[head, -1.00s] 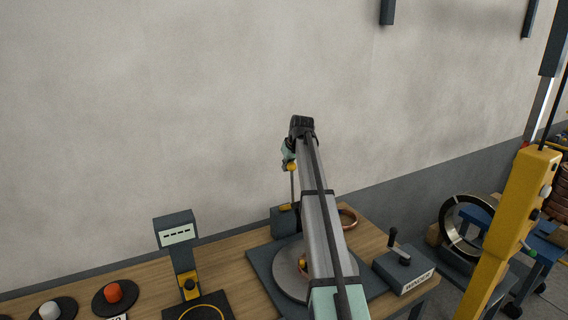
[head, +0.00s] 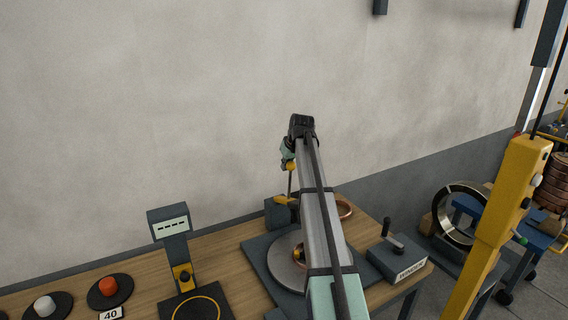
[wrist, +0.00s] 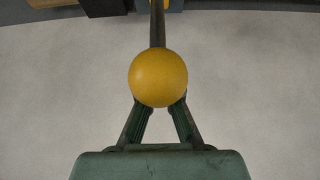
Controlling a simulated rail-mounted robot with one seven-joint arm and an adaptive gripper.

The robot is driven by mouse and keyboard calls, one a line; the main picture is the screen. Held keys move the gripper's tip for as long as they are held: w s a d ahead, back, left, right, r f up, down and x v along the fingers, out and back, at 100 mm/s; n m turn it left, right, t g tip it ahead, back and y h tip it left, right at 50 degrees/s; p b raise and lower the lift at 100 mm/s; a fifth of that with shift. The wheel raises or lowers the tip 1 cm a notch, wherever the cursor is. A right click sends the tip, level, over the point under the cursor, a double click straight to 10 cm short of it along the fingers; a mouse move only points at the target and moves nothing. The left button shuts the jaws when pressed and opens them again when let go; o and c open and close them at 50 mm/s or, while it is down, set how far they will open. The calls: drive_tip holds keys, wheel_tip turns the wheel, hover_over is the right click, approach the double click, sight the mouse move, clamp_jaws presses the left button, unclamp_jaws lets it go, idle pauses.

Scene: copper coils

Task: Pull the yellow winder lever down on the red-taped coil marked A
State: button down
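The winder lever is a thin upright rod with a yellow ball knob (head: 290,166), rising from a dark block (head: 277,213) at the back of the bench. In the wrist view the yellow knob (wrist: 158,78) fills the centre, with its rod running up the picture. My gripper (wrist: 159,108) has both fingers slanted in against the knob's near side; the knob hides the fingertips, and they look shut on it. A copper coil (head: 345,209) shows partly behind my arm. I see no red tape or letter A.
A box marked WINDER with a dark crank (head: 400,258) stands right of the grey turntable (head: 287,264). A yellow post (head: 512,208) stands at right.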

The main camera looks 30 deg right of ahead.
drive_tip(key=shift+s+d+f, duration=0.1)
drive_tip(key=shift+s+f, duration=0.55)
drive_tip(key=shift+s, duration=0.35)
drive_tip(key=shift+s+f, duration=0.65)
drive_tip(key=shift+s, duration=0.35)
drive_tip(key=shift+s+f+b, duration=0.6)
drive_tip(key=shift+s+f, duration=0.55)
drive_tip(key=shift+f, duration=0.1)
